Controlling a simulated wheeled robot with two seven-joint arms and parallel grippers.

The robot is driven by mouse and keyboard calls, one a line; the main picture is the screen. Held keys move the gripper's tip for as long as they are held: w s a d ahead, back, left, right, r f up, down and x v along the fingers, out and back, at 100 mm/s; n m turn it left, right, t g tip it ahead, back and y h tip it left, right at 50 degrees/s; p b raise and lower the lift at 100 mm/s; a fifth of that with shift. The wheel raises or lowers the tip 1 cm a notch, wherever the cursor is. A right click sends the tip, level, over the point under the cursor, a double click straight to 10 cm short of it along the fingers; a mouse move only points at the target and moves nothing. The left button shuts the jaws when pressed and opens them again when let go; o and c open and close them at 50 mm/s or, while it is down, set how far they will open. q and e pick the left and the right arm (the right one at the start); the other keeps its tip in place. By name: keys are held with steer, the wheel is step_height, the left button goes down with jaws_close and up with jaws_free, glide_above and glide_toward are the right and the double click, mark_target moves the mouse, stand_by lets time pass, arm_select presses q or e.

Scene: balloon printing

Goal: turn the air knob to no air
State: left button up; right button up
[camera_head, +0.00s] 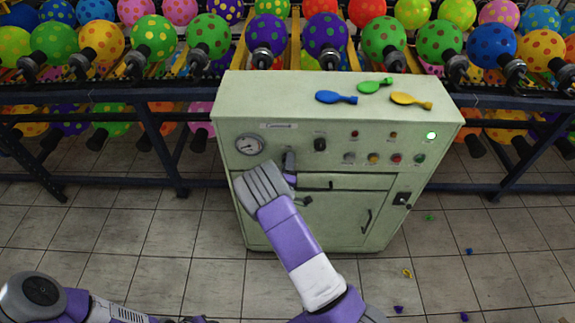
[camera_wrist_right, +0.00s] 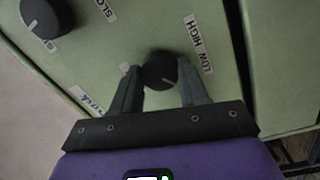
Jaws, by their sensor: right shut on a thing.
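The air knob (camera_wrist_right: 160,72) is a round black dial with a white pointer line, on the pale green panel. In the right wrist view the words LOW and HIGH are printed to its right, and another label to its left is partly hidden. My right gripper (camera_wrist_right: 161,90) is shut on this knob, one finger on each side. In the head view my right gripper (camera_head: 289,162) reaches the machine's front, below and right of the gauge, and hides the knob. My left arm shows at the lower left, but its gripper is not in view.
The green machine (camera_head: 340,215) has a gauge (camera_head: 249,144), another black knob (camera_head: 320,144), buttons and a lit green lamp (camera_head: 431,135). Blue, green and yellow flat balloons lie on top. Racks of dotted balloons stand behind. Small scraps lie on the tiled floor at right.

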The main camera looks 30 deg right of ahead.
steer(key=shift+n, duration=0.7)
steer(key=o, duration=1.1)
steer(key=shift+c, duration=0.2)
steer(key=shift+s, duration=0.1)
steer(key=v, duration=0.7)
steer(key=shift+s, duration=0.2)
steer(key=shift+a+f, duration=0.1)
